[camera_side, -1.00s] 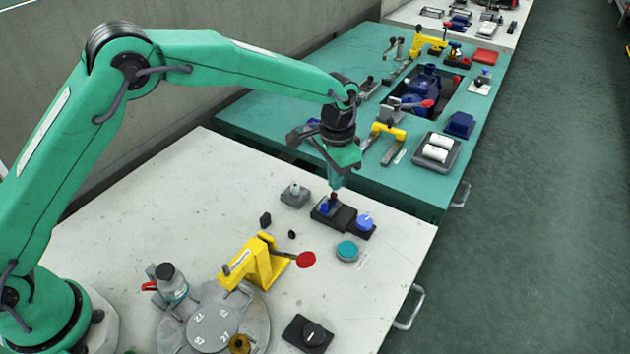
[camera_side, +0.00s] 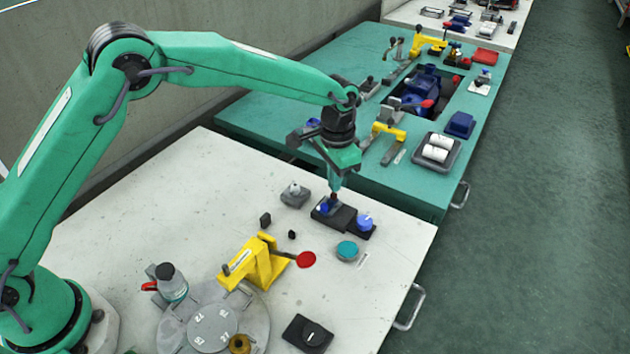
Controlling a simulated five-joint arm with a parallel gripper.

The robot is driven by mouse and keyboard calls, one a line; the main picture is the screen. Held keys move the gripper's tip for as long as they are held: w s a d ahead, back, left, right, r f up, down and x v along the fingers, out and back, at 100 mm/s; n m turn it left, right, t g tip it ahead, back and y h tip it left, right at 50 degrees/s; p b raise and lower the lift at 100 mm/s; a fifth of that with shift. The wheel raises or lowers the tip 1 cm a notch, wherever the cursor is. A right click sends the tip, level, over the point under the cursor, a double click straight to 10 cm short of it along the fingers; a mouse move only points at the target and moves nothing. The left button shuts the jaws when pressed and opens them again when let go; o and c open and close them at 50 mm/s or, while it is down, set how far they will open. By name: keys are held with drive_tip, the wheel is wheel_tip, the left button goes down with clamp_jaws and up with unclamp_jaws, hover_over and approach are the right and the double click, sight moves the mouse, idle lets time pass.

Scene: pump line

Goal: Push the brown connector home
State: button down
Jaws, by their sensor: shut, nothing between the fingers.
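My gripper (camera_side: 334,190) is shut and points straight down over the left part of a dark block (camera_side: 342,217) on the white table. A small brown connector (camera_side: 334,197) shows right under the fingertips, at the back of that block. The fingertips appear to touch its top; at this size I cannot tell for sure, nor how deep it sits. A small blue part (camera_side: 324,208) stands just left of it on the same block. A blue round knob (camera_side: 365,221) sits at the block's right end.
A grey fixture (camera_side: 295,194) stands left of the block, and a teal round piece (camera_side: 347,249) lies in front. A yellow clamp (camera_side: 256,262) with a red pad stands nearer. A green table (camera_side: 250,118) adjoins behind.

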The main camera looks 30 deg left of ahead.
drive_tip(key=shift+f, duration=0.7)
idle(1.0)
drive_tip(key=shift+r, duration=0.1)
drive_tip(key=shift+r, duration=3.45)
